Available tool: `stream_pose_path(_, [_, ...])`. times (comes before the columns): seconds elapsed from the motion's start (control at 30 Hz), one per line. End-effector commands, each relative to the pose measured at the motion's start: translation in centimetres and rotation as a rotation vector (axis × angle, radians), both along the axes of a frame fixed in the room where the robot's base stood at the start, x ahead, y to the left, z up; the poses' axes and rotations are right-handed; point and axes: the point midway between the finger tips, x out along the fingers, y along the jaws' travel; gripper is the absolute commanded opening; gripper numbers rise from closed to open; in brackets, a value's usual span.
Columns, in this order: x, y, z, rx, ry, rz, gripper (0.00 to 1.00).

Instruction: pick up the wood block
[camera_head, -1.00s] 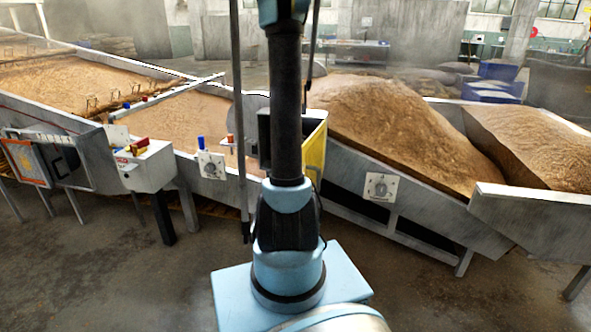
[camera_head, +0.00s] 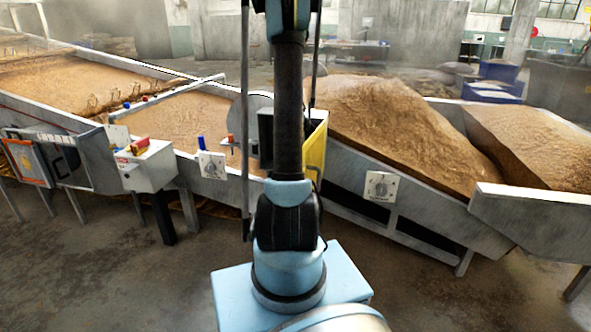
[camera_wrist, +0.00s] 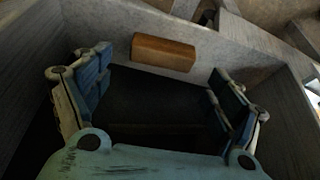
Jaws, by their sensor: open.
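The wood block (camera_wrist: 163,53) is a brown-orange rectangular piece in the wrist view, near the top middle. It lies against or beside a light grey wall; I cannot tell whether it touches the wall. My gripper (camera_wrist: 160,88) is open, with its two blue-padded fingers spread left and right. The block shows beyond the fingers and between their lines, with nothing held. A dark area lies between the fingers. In the head view the block and the gripper fingers do not show; my arm's dark column fills the middle.
Grey walls (camera_wrist: 265,38) surround the gripper in the wrist view. In the head view, long metal troughs of grain (camera_head: 395,125) cross the scene. A white control box (camera_head: 146,166) stands at left, and a yellow panel (camera_head: 313,155) sits behind my arm. The foreground floor (camera_head: 110,270) is clear.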

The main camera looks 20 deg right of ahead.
Motion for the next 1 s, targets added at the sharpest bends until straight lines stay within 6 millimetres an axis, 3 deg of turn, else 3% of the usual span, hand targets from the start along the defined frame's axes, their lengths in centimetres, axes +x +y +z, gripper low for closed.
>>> stream_pose_path(0.3, [0.9,-0.5,-2.8,0.0,0.0,0.0,0.86])
stream_pose_path(0.63, [1.0,-0.5,-3.1,0.0,0.0,0.001,0.86])
stream_pose_path(0.8, [1.0,-0.4,-3.0,0.0,0.0,0.002,0.47])
stream_pose_path(1.0, [1.0,-0.4,-3.0,0.0,0.0,0.002,0.46])
